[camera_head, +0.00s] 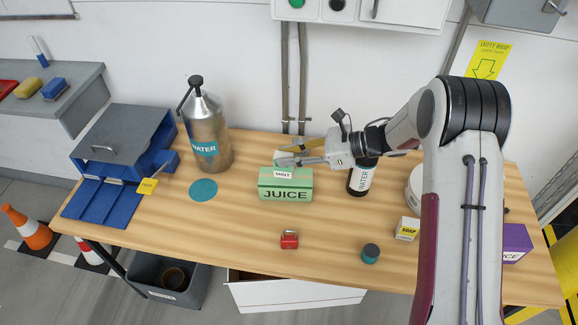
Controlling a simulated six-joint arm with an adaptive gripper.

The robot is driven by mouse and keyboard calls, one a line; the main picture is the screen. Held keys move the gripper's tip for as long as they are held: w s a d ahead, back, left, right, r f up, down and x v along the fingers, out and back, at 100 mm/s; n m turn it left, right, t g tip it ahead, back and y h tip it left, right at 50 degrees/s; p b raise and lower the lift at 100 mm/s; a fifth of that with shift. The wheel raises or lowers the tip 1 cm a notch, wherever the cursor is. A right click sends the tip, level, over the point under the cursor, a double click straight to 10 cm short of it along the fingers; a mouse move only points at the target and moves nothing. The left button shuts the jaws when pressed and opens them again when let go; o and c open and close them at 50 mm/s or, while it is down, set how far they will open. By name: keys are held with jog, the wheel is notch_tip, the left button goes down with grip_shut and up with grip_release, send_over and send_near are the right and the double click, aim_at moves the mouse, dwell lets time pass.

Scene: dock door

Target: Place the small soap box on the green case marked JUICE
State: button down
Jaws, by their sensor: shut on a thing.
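The green case marked JUICE (285,191) stands on the wooden table, left of centre. My gripper (280,156) is just above it, reaching in from the right, shut on a small pale box labelled MINT (283,174). This box is at the top of the green case; I cannot tell whether it touches the lid. The fingers hide part of it, and no soap wording is readable on it. Another small white and yellow box marked SOAP (407,229) stands on the table at the right, beside my arm.
A black WATER bottle (360,178) stands right of the case, under my wrist. A large metal WATER can (206,130) is at the left. A red padlock-like item (289,239) and a dark round jar (370,253) are near the front. A blue organiser (120,160) fills the left end.

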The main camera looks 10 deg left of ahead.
jog(key=shift+f, duration=0.3)
jog(key=shift+f, duration=1.85)
jog(key=shift+f, duration=0.2)
jog(key=c, duration=1.8)
grip_release()
jog(key=shift+r, duration=0.1)
jog(key=shift+r, duration=0.15)
jog(key=v, duration=1.2)
